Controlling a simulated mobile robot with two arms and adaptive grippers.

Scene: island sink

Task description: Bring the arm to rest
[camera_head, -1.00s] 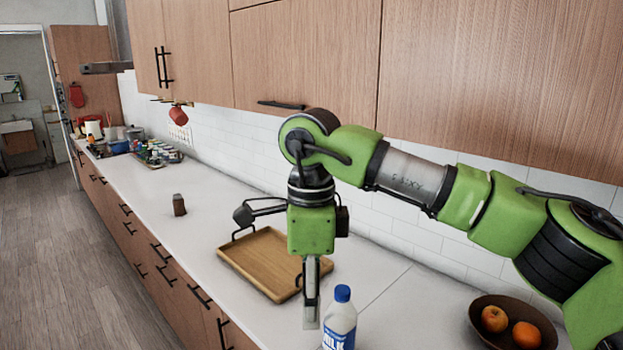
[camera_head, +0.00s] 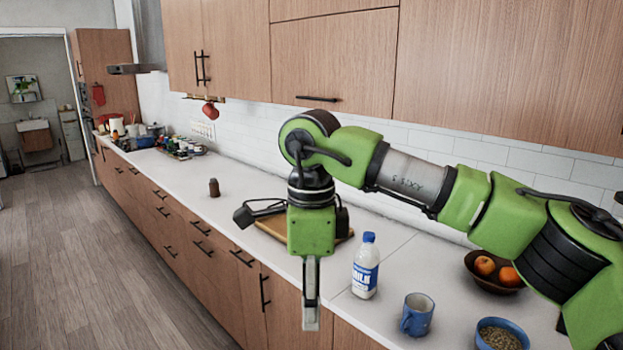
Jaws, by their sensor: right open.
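My right arm comes in from the right in the head view, with green and black links bent at an elbow. Its right gripper (camera_head: 311,318) points down in front of the counter's front edge, over the drawer fronts. It is open and I see nothing in it. The fingers show edge-on, one in front of the other. My left gripper is not in view.
A milk bottle (camera_head: 365,266), a blue mug (camera_head: 417,315), a bowl of grain (camera_head: 501,334) and a fruit bowl (camera_head: 495,271) stand right of the gripper. A wooden tray (camera_head: 272,227) lies partly hidden behind it. A small brown shaker (camera_head: 214,187) stands left on the counter (camera_head: 185,198).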

